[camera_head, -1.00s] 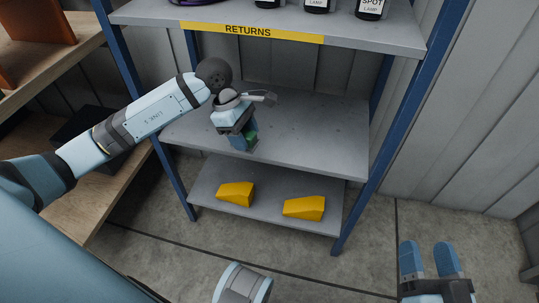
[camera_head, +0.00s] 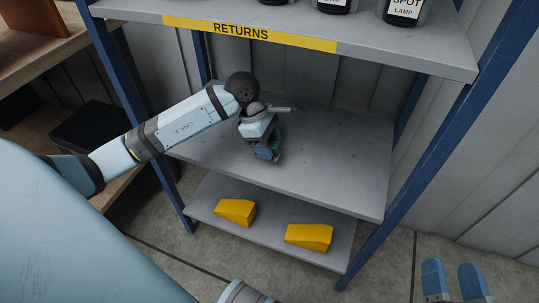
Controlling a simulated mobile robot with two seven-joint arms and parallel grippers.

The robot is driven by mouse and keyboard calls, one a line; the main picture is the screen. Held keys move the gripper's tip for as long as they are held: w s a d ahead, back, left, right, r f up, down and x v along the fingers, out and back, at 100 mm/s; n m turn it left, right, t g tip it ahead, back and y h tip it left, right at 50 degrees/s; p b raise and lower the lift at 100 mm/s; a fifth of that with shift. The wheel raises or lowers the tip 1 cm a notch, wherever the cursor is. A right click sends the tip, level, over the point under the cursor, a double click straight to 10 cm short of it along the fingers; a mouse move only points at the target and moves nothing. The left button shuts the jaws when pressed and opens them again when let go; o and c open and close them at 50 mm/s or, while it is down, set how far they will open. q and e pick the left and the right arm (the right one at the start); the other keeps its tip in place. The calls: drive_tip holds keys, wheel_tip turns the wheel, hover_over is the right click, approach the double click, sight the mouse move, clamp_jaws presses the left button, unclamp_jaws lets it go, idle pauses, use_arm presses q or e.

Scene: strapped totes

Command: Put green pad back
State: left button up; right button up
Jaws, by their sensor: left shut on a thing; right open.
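The green pad (camera_head: 275,145) shows only as a small green patch between the fingers of my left gripper (camera_head: 268,152). My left gripper is shut on it, above the middle shelf (camera_head: 335,160) of the blue-posted rack. The fingers and wrist hide most of the pad. I cannot tell whether the pad touches the shelf. My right gripper (camera_head: 455,278) is open and empty at the bottom right, in front of the rack and away from the shelves.
The top shelf has a yellow RETURNS label (camera_head: 247,33) and several dark lamp jars (camera_head: 405,10). Two yellow wedges (camera_head: 235,211) (camera_head: 309,237) lie on the bottom shelf. The middle shelf is otherwise bare. A wooden shelf with a black box (camera_head: 90,135) stands at left.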

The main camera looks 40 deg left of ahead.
use_arm(q)
drive_tip(key=shift+f+b, duration=0.5)
drive_tip(key=shift+f, duration=1.25)
use_arm(e)
drive_tip(key=shift+w+f+g, duration=0.1)
drive_tip(key=shift+f+g, duration=0.2)
drive_tip(key=shift+f, duration=0.6)
use_arm(q)
drive_tip(key=shift+f, duration=0.1)
use_arm(e)
drive_tip(key=shift+f, duration=0.1)
use_arm(q)
drive_tip(key=o, duration=0.9)
